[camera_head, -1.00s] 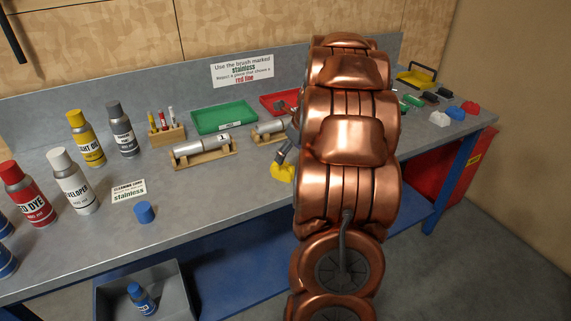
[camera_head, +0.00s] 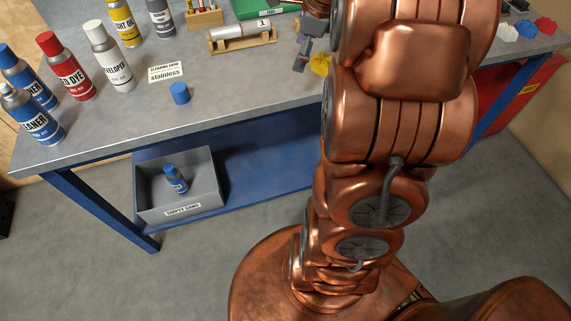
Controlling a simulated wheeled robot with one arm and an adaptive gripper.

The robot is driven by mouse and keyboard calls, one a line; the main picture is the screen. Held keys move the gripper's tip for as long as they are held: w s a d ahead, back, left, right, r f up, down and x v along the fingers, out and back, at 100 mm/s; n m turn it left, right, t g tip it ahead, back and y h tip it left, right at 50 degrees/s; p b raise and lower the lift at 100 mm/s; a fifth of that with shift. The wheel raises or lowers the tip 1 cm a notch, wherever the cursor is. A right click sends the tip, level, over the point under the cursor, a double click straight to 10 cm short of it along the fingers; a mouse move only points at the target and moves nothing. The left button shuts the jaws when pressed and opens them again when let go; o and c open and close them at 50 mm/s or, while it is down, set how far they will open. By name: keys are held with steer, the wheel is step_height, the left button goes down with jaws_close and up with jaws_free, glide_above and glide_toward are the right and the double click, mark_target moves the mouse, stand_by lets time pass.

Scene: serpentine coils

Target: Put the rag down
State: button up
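A crumpled yellow rag (camera_head: 321,64) is at the front part of the grey workbench (camera_head: 225,98), partly hidden behind my copper arm. My grey gripper (camera_head: 301,63) is just left of the rag, pointing down. I cannot tell whether it touches the rag or whether its fingers are open, as they are small and seen from the side. The rag looks to be lying on the bench top.
A numbered metal cylinder (camera_head: 240,30) lies in a wooden cradle. A blue cap (camera_head: 180,93) and a sign (camera_head: 166,72) are on the bench. Several spray cans stand at left. A grey bin (camera_head: 180,195) holds a can on the lower shelf.

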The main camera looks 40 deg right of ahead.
steer(key=s+a+n+g, duration=0.2)
steer(key=s+a+n, duration=0.4)
steer(key=a+n, duration=0.5)
steer(key=s+a+f+n+g, duration=0.1)
steer(key=s+a+f+n, duration=0.1)
steer(key=s+a+n, duration=0.4)
steer(key=s+a+f+n+g+h, duration=0.1)
steer(key=s+a+f+n, duration=0.1)
steer(key=s+a+n, duration=0.4)
steer(key=s+n, duration=0.3)
steer(key=s, duration=0.3)
steer(key=shift+s+a+f+n+g, duration=0.2)
steer(key=shift+a+f+n+g, duration=0.05)
steer(key=shift+f+n+g, duration=0.15)
